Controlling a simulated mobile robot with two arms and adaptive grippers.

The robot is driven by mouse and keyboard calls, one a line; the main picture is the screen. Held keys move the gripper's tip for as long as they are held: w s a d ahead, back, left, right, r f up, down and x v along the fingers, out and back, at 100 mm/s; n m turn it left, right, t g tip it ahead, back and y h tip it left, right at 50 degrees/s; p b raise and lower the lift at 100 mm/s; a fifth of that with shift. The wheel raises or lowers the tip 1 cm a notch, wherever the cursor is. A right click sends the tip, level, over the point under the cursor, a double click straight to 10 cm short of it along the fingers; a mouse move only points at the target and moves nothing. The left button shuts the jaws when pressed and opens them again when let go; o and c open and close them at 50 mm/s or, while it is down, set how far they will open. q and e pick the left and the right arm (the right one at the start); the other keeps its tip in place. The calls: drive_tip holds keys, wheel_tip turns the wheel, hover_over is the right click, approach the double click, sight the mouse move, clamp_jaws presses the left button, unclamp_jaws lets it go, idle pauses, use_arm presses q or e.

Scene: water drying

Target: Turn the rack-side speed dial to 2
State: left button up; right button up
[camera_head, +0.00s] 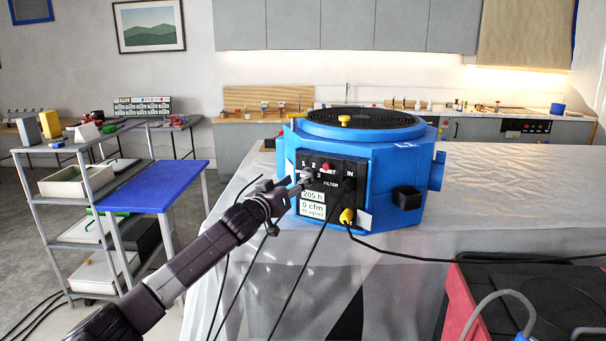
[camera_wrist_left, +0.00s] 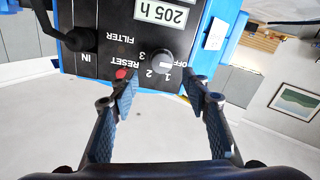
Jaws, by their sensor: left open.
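The blue air-drying unit (camera_head: 400,160) stands on the plastic-covered table, with a black control panel (camera_head: 345,171) facing me. The grey round speed dial (camera_wrist_left: 157,60) sits among the labels OFF, 1, 2 and 3. A pale mark shows on its OFF/1 side, but I cannot surely read its setting. My left gripper (camera_head: 291,182) is in front of the panel; in the wrist view its open fingers (camera_wrist_left: 160,84) lie either side of the dial, apart from it. The red RESET button (camera_wrist_left: 121,73) is close by one finger. The panel displays read 205 h and 0 cfm. My right gripper is out of view.
A black plug (camera_wrist_left: 78,40) and cable sit at IN, and a yellow connector (camera_head: 347,216) below. Cables hang in front of the panel. A red-edged dark case (camera_head: 540,295) is at front right. A shelf cart (camera_head: 75,200) stands left. The table right of the unit is mostly clear.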

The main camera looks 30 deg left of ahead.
sight(303, 176)
use_arm(q)
drive_tip(key=w, duration=0.2)
drive_tip(key=w+p, duration=0.1)
drive_tip(key=w, duration=0.2)
drive_tip(key=shift+a+f, duration=0.1)
drive_tip(key=shift+f, duration=0.1)
drive_tip(key=shift+a+f, duration=0.1)
drive_tip(key=c, duration=1.2)
drive_tip(key=shift+o, duration=0.2)
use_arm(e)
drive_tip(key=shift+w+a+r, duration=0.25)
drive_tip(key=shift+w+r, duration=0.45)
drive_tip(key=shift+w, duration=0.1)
